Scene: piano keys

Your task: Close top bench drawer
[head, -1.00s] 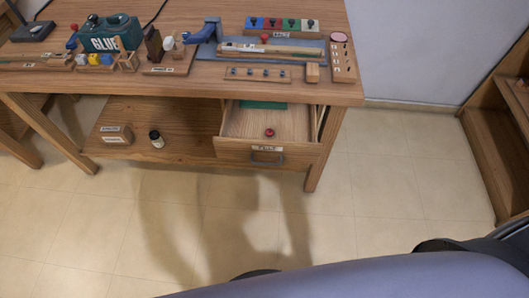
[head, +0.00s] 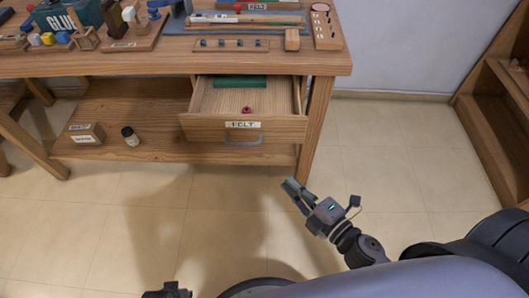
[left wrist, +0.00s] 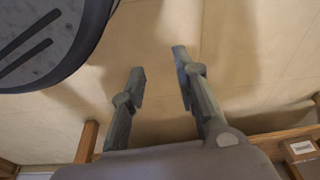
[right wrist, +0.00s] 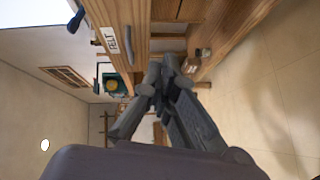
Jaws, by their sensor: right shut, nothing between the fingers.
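The top bench drawer (head: 212,128) stands pulled out under the bench top, with a FELT label and a grey handle (head: 243,141) on its front. A red item (head: 246,110) and a green piece (head: 240,82) lie inside it. My right gripper (head: 289,186) is shut and empty, below and to the right of the drawer, apart from it. In the right wrist view the drawer front with its handle (right wrist: 129,46) shows beyond the shut fingers (right wrist: 163,85). My left gripper (left wrist: 158,62) is open and empty over the floor; only a dark bit of it shows at the head view's bottom edge.
A wooden shelf unit (head: 490,110) stands at the right. The floor before the drawer is clear.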

